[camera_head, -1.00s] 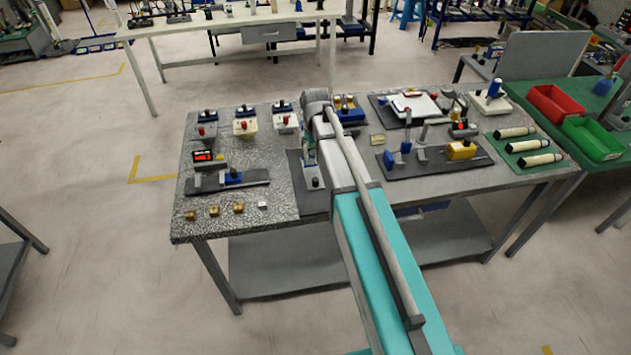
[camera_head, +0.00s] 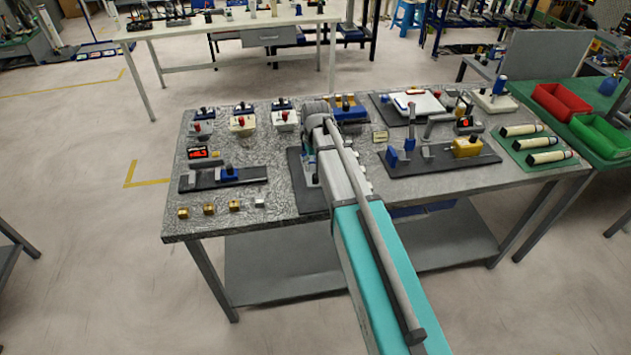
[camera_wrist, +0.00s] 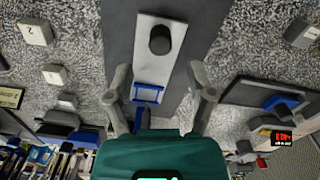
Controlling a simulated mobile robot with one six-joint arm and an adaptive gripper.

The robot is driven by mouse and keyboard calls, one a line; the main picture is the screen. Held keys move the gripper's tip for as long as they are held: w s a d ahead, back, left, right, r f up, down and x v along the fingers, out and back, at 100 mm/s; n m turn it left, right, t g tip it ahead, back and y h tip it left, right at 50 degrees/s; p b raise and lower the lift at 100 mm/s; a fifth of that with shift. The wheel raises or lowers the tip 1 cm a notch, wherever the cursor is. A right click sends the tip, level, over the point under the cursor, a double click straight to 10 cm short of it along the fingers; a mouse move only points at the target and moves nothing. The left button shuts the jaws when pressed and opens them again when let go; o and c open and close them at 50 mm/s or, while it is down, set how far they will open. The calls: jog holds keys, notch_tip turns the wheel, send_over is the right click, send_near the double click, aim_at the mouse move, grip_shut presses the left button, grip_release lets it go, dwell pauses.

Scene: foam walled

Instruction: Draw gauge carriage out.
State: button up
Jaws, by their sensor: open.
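A light grey plate with a black knob (camera_wrist: 161,40) and a blue frame (camera_wrist: 149,92) lies on a dark strip (camera_wrist: 119,30) in the wrist view. My gripper (camera_wrist: 159,96) is open, its two fingers apart on either side of the blue frame, with nothing held. I cannot tell whether they touch anything. In the head view my wrist hides most of this unit, and the dark base (camera_head: 304,195) shows beside it. A blue carriage (camera_head: 229,174) sits on another dark rail (camera_head: 200,183) to the left. Which of these is the gauge carriage is not clear.
A red-digit display (camera_head: 197,153) stands behind the left rail. Several small brass blocks (camera_head: 209,209) line the front left edge. A fixture with a yellow block (camera_head: 467,147) stands to the right. Red (camera_head: 562,102) and green bins (camera_head: 603,135) are at the far right.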

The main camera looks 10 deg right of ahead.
aim_at(315, 175)
jog(key=shift+f+b, duration=2.5)
jog(key=shift+f, duration=0.25)
grip_shut()
